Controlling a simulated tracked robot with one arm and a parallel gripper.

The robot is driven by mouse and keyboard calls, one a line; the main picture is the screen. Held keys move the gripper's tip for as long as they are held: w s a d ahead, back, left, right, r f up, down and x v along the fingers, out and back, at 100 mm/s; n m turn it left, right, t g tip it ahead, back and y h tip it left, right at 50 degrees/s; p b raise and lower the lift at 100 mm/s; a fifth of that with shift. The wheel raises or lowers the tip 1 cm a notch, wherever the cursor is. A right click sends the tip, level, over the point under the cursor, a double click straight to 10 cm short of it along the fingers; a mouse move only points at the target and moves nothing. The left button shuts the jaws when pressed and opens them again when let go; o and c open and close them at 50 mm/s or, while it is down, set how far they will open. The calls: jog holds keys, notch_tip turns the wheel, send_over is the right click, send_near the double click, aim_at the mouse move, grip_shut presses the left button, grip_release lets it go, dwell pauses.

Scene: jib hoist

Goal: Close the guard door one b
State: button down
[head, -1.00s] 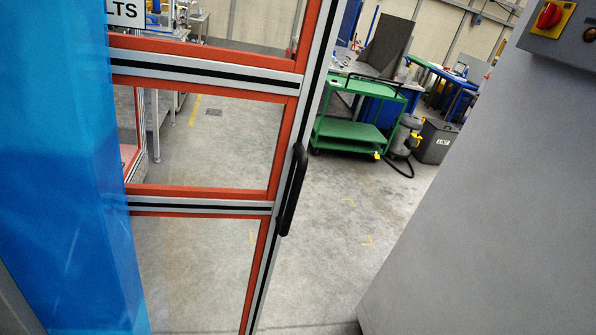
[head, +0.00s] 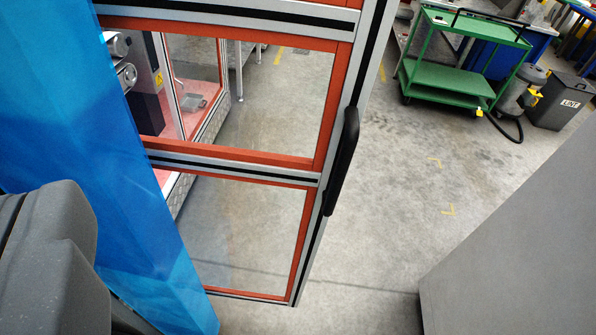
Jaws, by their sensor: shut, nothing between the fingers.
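The guard door (head: 235,168) has an aluminium and orange frame with clear panels, and stands upright left of the middle of the head view. Its black handle (head: 342,160) is on the upright at its right edge. I see bare floor to the right of that edge, with no frame against it there. The left side of the door is hidden behind a blue column. My gripper's fingers are not in view; a dark grey part of my own arm fills the lower left corner. Nothing of mine is seen touching the door or handle.
The blue column (head: 110,170) stands close on the left. A grey cabinet (head: 530,250) stands at the lower right, with clear floor (head: 390,210) between it and the door. A green trolley (head: 450,80) and a dark bin (head: 560,102) stand farther back.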

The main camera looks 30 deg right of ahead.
jog(key=w+a+f+p, duration=0.25)
jog(key=w+f, duration=0.35)
jog(key=w, duration=0.5)
jog(key=m+h+p, duration=0.6)
jog(key=h+p, duration=0.4)
jog(key=p, duration=0.2)
send_near(282, 161)
jog(key=p+x, duration=0.1)
jog(key=x, duration=0.6)
